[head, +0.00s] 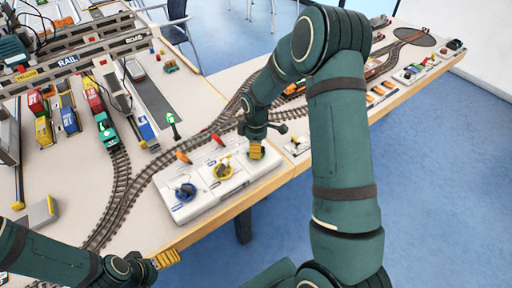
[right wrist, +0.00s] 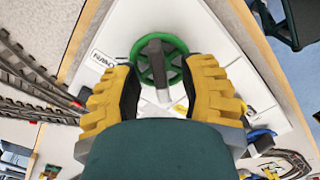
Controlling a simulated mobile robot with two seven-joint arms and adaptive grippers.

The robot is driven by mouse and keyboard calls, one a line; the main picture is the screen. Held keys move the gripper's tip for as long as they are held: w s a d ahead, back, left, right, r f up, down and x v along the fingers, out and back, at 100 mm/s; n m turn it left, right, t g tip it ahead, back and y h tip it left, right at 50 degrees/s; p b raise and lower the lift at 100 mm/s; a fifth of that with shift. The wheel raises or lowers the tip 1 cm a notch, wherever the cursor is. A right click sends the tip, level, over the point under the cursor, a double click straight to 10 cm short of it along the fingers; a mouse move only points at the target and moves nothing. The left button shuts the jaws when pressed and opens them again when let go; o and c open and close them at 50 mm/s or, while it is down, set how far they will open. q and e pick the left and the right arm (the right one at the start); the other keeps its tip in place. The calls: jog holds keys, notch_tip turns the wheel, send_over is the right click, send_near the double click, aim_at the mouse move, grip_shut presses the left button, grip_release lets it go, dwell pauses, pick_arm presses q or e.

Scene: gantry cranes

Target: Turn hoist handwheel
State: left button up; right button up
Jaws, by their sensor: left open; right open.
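A green handwheel (right wrist: 134,52) with a grey crank handle (right wrist: 157,68) sits on a white control panel (right wrist: 225,40) in the right wrist view. My right gripper (right wrist: 167,80) is open, its yellow fingers on either side of the handle; contact cannot be told. In the head view my right gripper (head: 256,151) points down at the panel's right end and hides the green wheel. A blue handwheel (head: 185,192) and a yellow handwheel (head: 223,171) are on the same panel (head: 205,205). Which wheel is the hoist one cannot be read. My left gripper (head: 167,259) is open at the table's front edge.
Red and orange levers (head: 182,156) stand behind the panel. Curved model track (head: 125,195) runs behind and left of it. Toy trucks and containers (head: 68,115) and a rail crane (head: 70,58) fill the back left. The table edge (head: 225,212) is just in front of the panel.

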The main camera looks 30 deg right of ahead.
grip_shut()
jog(key=shift+f+m, duration=0.1)
jog(key=shift+m, duration=0.3)
jog(key=m, duration=0.3)
jog(key=shift+m, duration=0.4)
jog(key=m, duration=0.4)
jog(key=shift+m, duration=0.4)
